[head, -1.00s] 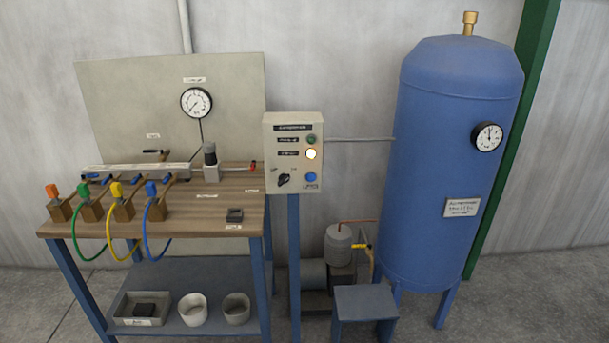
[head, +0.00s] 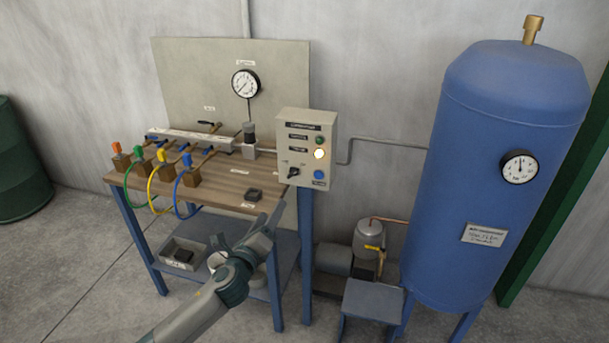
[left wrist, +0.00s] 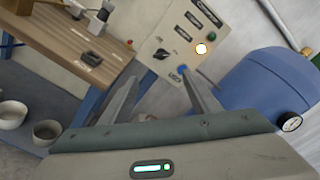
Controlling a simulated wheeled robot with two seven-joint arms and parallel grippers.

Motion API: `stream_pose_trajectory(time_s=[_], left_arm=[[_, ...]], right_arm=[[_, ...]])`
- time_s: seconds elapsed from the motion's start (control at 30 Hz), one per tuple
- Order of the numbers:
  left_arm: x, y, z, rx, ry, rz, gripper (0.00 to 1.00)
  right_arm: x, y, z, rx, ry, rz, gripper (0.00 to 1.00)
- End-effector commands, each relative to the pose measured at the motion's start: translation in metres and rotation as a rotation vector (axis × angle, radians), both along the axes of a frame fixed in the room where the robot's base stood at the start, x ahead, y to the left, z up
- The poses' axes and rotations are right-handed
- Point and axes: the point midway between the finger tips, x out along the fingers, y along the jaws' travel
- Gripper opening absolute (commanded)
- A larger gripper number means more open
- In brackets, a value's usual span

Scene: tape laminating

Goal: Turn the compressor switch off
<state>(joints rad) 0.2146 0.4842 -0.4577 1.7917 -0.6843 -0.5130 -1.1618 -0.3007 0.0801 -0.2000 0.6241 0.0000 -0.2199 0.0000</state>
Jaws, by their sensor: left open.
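The compressor control box (head: 306,148) is a light panel on a blue post, right of the workbench. Its black rotary switch (head: 294,173) is at the lower left of the face. A white-yellow lamp (head: 319,154) is lit, with a green button (head: 319,140) above and a blue button (head: 319,175) below. My left gripper (head: 276,215) is below and in front of the box, apart from it. In the left wrist view the open fingers (left wrist: 158,92) point toward the box, and the switch (left wrist: 161,54) shows beyond them. My right gripper is not in view.
The wooden workbench (head: 225,187) with valves, coloured hoses and a gauge (head: 245,84) stands left of the box. A blue tank (head: 500,190) stands to the right. A low grey step (head: 372,302) and the compressor (head: 368,240) are on the floor between them.

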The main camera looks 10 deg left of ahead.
Motion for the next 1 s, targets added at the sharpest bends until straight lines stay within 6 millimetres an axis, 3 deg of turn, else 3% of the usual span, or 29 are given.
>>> stream_pose_trajectory(time_s=[0.57, 0.77, 1.0], left_arm=[[0.005, 0.0, 0.007, 0.017, -0.01, 0.001, 0.56], [0.021, 0.0, 0.008, 0.016, -0.01, 0.001, 0.56], [0.055, -0.002, 0.009, 0.015, -0.011, 0.002, 0.56]], right_arm=[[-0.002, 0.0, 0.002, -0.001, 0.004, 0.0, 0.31], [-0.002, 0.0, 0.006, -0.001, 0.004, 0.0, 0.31], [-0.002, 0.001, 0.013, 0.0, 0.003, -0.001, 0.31]])
